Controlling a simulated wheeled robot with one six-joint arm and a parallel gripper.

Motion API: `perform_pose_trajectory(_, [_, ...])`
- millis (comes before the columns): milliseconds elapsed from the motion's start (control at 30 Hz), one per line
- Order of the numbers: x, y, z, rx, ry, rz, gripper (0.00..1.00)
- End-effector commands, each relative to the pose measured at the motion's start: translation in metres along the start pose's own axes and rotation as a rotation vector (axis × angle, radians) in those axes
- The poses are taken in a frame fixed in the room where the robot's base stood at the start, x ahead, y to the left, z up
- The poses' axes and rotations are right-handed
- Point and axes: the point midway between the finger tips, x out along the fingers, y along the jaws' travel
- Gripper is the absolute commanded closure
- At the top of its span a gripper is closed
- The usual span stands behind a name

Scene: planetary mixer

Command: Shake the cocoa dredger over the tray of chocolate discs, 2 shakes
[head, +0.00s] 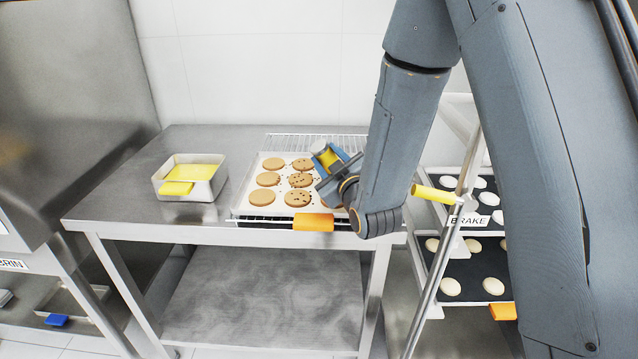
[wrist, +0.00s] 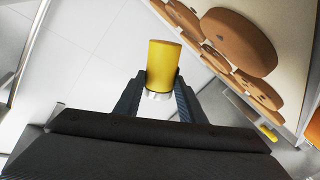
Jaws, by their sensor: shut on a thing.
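My gripper (head: 337,170) is shut on the yellow cocoa dredger (head: 328,158), above the right side of the tray (head: 240,208). In the wrist view the dredger (wrist: 163,66) sits between both fingers (wrist: 159,88), with a pale end showing below the yellow body. It looks tipped over in the head view; its holes cannot be made out. The tray holds several round brown discs (head: 268,179). Discs of the right column, such as one near the front (head: 298,198), carry dark specks; those at left look plainer. My arm hides the tray's right edge.
A steel table (head: 130,200) bears the tray, a wire rack (head: 300,138) behind it and a metal tub (head: 205,188) with yellow contents at left. An orange tab (head: 313,222) is at the tray's front. A rack trolley (head: 432,290) with pale rounds stands at right.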

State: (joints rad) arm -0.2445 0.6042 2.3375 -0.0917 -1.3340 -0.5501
Motion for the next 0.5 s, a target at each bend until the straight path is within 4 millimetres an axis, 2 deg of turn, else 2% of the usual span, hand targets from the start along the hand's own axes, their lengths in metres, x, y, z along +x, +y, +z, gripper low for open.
perform_pose_trajectory(333, [0.0002,-0.0006,-0.0011,0.037,0.004,0.000,1.00])
perform_pose_trajectory(500, [0.0006,-0.0052,-0.0022,0.206,0.015,-0.001,1.00])
